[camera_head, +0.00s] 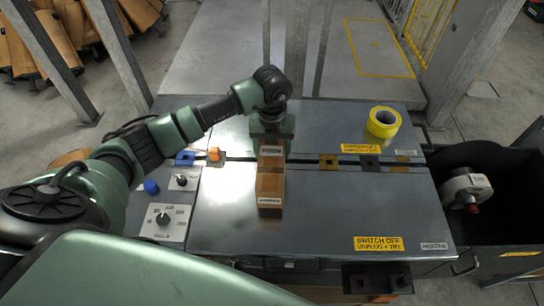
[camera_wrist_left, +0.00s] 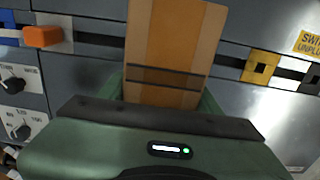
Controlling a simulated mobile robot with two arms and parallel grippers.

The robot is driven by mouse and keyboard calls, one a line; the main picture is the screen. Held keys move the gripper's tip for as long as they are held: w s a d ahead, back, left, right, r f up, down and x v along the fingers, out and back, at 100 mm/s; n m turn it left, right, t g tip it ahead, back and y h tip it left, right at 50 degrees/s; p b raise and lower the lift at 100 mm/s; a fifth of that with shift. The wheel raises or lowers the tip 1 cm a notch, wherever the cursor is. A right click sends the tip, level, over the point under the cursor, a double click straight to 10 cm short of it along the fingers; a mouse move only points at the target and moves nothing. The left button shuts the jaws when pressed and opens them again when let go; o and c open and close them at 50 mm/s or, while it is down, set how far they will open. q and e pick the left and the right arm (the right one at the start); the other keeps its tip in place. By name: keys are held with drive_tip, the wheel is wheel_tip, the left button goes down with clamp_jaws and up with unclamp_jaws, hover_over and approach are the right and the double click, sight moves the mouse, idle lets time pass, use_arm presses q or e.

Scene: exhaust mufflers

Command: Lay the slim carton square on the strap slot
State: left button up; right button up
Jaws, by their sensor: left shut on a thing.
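The slim carton (camera_head: 270,187) is a long brown box with a dark band and white labels. It lies lengthwise across the dark strap slot (camera_head: 309,160) that runs along the grey metal table top. In the left wrist view the carton (camera_wrist_left: 173,45) extends away from my left gripper (camera_wrist_left: 163,108), its near end between the jaws. In the head view my left gripper (camera_head: 271,143) is at the carton's far end and shut on it. I cannot tell whether the carton touches the table. My right gripper is not in view.
A yellow tape roll (camera_head: 382,122) stands at the back right of the table. A control panel with knobs (camera_head: 163,219) and a blue cap (camera_head: 151,187) are on the left. An orange block (camera_head: 214,154) sits by the slot.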

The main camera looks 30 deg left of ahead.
use_arm(q)
wheel_tip(320, 180, down, 3)
drive_tip(key=shift+f, duration=0.1)
drive_tip(key=o, duration=1.7)
drive_tip(key=shift+f, duration=0.1)
drive_tip(key=shift+r, duration=0.2)
wheel_tip(320, 180, up, 12)
drive_tip(key=shift+b, duration=0.45)
